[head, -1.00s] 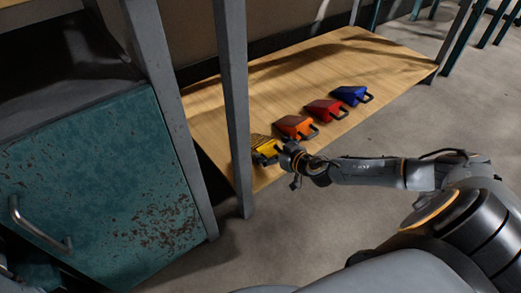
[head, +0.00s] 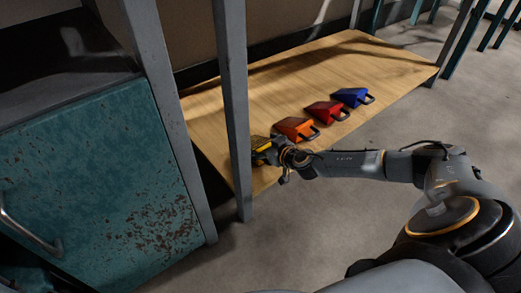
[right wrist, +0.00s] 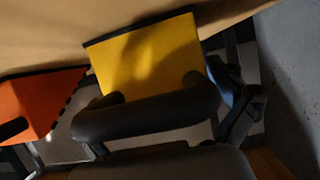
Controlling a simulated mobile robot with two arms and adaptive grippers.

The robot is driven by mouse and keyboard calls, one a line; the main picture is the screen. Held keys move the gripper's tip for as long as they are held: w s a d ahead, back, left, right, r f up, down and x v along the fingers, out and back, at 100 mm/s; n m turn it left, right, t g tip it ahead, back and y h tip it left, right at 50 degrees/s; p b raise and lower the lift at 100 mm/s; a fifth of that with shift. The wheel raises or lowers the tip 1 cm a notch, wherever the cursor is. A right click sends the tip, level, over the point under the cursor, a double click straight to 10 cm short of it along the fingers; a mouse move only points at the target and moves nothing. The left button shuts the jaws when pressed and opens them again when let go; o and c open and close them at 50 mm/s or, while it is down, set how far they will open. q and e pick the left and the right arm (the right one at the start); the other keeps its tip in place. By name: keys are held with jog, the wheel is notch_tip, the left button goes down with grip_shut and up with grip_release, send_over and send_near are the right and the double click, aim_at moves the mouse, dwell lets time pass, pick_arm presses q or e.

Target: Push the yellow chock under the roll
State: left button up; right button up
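The yellow chock (head: 262,143) lies at the near left end of the low wooden board, partly hidden behind a grey post and my right gripper. In the right wrist view its yellow face (right wrist: 150,55) fills the middle, with its black handle (right wrist: 150,113) in front. My right gripper (head: 275,150) is at the handle side. Its fingers look spread to either side of the handle in the wrist view; whether they touch the chock is not clear. No roll can be made out. My left gripper is not in view.
An orange chock (head: 296,129), a red chock (head: 327,111) and a blue chock (head: 351,97) stand in a row on the board (head: 240,110). A grey post (head: 232,110) rises close to the yellow chock. A teal cabinet (head: 100,180) stands at left. The right floor is open.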

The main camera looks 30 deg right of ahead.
jog(key=c, duration=1.1)
jog(key=shift+c, duration=1)
jog(key=shift+r, duration=0.1)
